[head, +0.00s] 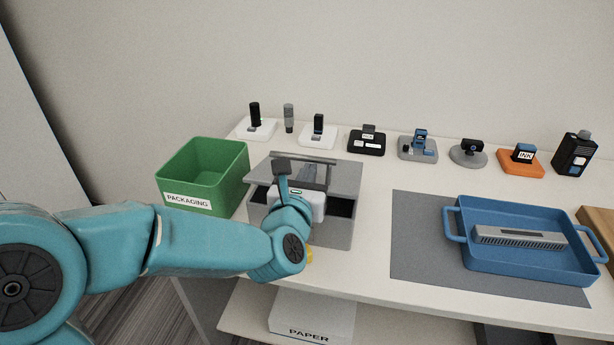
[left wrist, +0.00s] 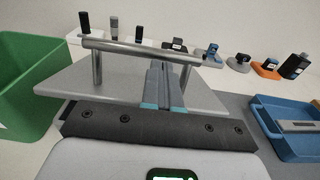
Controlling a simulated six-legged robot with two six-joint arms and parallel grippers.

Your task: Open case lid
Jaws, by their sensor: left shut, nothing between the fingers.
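The grey case (head: 340,235) stands on the table in the middle of the head view, partly hidden by my left arm. Its flat grey lid (head: 347,175) has a bar handle on two posts. Dark gaps show below the lid's front part; how far it is raised I cannot tell. The handle (left wrist: 140,51) and lid (left wrist: 70,90) fill the middle of the left wrist view. My left gripper (head: 313,174) is over the lid, shut and empty. Its fingertips (left wrist: 160,66) show close to the handle bar; contact is unclear. My right gripper is out of view.
A green packaging bin (head: 205,165) stands left of the case. A blue tray (head: 480,262) with a grey slotted piece sits right, on a grey mat (head: 415,250). Several small devices line the back, including a black one (head: 366,142). A paper box (head: 312,312) lies below.

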